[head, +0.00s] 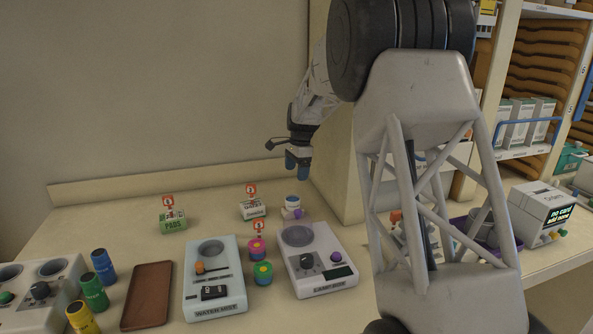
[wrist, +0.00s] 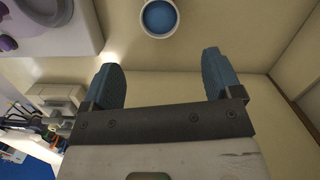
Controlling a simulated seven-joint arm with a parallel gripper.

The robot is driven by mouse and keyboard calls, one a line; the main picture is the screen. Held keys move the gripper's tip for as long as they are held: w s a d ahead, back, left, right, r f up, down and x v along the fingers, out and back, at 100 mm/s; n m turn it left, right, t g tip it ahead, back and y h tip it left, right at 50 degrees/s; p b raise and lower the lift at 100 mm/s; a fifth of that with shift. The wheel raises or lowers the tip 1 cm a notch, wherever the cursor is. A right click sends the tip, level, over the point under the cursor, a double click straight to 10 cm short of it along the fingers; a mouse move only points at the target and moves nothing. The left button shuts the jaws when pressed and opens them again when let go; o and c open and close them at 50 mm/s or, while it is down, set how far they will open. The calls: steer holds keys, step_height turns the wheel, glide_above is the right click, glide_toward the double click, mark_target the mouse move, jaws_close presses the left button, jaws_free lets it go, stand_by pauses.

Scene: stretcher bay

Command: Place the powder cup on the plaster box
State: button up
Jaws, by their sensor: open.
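A small white cup with a blue inside (head: 292,201), which seems to be the powder cup, stands at the back of the counter; a purple and white shape shows just below it. In the wrist view the cup (wrist: 158,18) is at the top edge, beyond my fingertips. A small white and green box (head: 253,211), perhaps the plaster box, lies left of the cup under a red and white tag; its label is too small to read surely. My gripper (head: 297,163) is open and empty above the cup, and its two blue fingers (wrist: 162,78) stand apart.
A green and white box marked PODS (head: 172,223) lies farther left. A brown tray (head: 147,297) and coloured cylinders (head: 94,293) are at left. A cream wall stands right.

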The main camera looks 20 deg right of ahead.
steer(key=shift+s, duration=0.1)
steer(key=s+a+r+n, duration=0.2)
steer(key=s+r, duration=0.2)
steer(key=s, duration=0.5)
steer(key=s+a+r+n+t, duration=0.1)
steer(key=s+a+r+n, duration=0.15)
steer(key=s, duration=0.65)
steer(key=s+a+r+n, duration=0.2)
steer(key=s+r+n, duration=0.15)
steer(key=s, duration=0.55)
steer(key=s+a+f+n+t, duration=0.1)
steer(key=s+f+n, duration=0.1)
steer(key=s, duration=1.3)
steer(key=s+a+f+n+h, duration=0.1)
steer(key=s+n, duration=0.4)
steer(key=s, duration=1)
steer(key=shift+s+a+f+n+t+h, duration=0.2)
steer(key=shift+a+f+n+t+h, duration=0.15)
steer(key=shift+f, duration=0.55)
